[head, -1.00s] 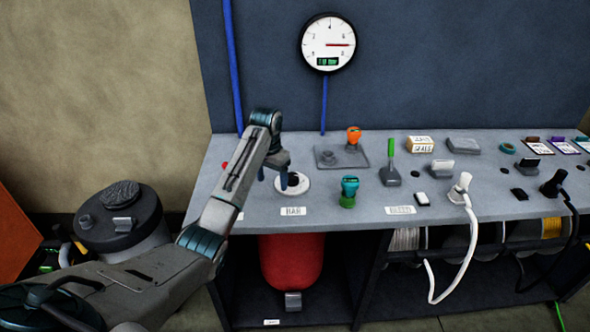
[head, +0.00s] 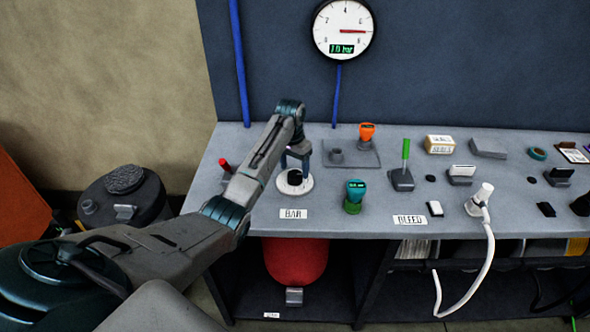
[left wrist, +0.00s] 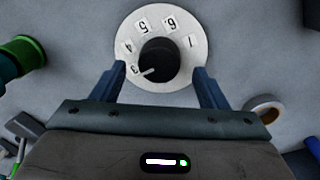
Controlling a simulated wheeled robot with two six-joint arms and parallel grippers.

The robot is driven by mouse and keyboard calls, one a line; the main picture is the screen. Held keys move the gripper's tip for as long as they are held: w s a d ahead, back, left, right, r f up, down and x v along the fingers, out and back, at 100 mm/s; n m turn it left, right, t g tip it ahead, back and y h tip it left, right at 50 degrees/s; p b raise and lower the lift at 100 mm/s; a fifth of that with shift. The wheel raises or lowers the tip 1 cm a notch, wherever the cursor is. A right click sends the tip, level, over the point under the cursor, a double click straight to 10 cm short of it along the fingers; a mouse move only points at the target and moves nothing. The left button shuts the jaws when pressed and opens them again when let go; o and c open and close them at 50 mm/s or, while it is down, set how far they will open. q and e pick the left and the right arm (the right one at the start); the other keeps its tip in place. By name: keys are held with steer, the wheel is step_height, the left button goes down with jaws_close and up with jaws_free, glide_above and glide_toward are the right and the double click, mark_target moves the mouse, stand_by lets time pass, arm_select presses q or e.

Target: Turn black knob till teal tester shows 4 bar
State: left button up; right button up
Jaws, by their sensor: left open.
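The black knob (head: 295,177) sits on a round white dial (head: 306,187) on the bench. In the left wrist view, the knob (left wrist: 160,60) has a white pointer mark turned toward the 3 on the dial (left wrist: 190,60). My left gripper (head: 296,166) is open over the dial; in the left wrist view its fingers (left wrist: 158,75) stand apart on either side of the knob, not visibly touching it. The teal tester (head: 355,190) stands upright in a green base right of the dial; its small display is too small to read. My right gripper is not in view.
A wall gauge (head: 344,31) has a red needle pointing right and a green digital readout. An orange-topped tester (head: 366,134) on a grey plate, a green-handled lever (head: 403,168) and a white hose plug (head: 480,195) stand to the right. A red knob (head: 225,166) is left.

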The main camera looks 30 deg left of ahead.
arm_select(q)
steer(key=shift+f, duration=0.65)
steer(key=shift+s+d+f, duration=0.1)
steer(key=shift+s+f, duration=0.05)
steer(key=shift+f, duration=0.45)
steer(key=c, duration=1)
steer(key=shift+p, duration=0.35)
